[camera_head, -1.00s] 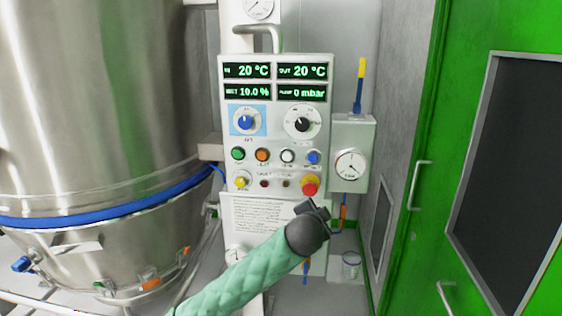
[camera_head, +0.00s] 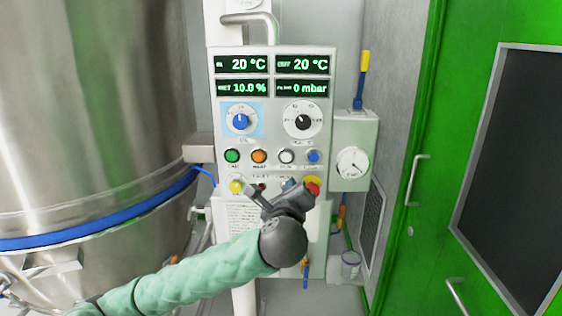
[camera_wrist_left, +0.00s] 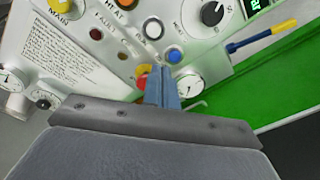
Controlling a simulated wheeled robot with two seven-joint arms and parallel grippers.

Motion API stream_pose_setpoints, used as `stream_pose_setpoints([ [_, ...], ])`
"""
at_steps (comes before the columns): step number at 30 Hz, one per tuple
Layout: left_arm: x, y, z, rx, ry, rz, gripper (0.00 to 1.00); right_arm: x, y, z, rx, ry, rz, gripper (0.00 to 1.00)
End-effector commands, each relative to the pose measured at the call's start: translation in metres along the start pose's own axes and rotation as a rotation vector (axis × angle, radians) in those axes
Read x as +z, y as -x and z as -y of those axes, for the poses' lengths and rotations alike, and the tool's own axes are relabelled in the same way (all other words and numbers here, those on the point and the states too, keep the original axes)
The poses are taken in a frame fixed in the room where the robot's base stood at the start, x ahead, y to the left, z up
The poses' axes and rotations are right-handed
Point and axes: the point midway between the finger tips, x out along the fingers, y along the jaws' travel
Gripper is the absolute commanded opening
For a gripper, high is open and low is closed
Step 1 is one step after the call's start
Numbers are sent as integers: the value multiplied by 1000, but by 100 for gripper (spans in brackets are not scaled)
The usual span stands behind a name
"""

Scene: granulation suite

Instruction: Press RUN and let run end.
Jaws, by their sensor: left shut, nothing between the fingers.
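The control panel (camera_head: 272,125) stands upright ahead, with a row of green (camera_head: 232,156), orange (camera_head: 259,156), white (camera_head: 286,156) and blue (camera_head: 313,157) buttons. The displays read 20 °C, 20 °C, 10.0 % and 0 mbar. My left gripper (camera_head: 289,184) is shut and empty in front of the panel, below the white button and beside the red stop button (camera_head: 313,189). In the left wrist view its closed fingertips (camera_wrist_left: 162,73) point between the stop button (camera_wrist_left: 142,76) and the blue button (camera_wrist_left: 173,56); contact cannot be told.
A large steel vessel (camera_head: 90,110) fills the left. A gauge box (camera_head: 354,145) is fixed right of the panel. A green door (camera_head: 425,130) with a handle stands at the right. The yellow MAIN knob (camera_head: 237,186) is at the panel's lower left.

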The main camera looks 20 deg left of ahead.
Motion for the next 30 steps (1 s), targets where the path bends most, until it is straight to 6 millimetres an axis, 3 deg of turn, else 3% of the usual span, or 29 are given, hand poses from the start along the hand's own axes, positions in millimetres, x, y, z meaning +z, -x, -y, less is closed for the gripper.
stream_pose_setpoints([
  [9,9,3,-7,48,-425,30,0,7,2,0,1,2,39,36],
  [15,9,3,-9,60,-598,23,0,9,2,0,0,2,48,36],
  [30,9,2,-9,61,-659,21,0,9,2,0,0,2,48,36],
])
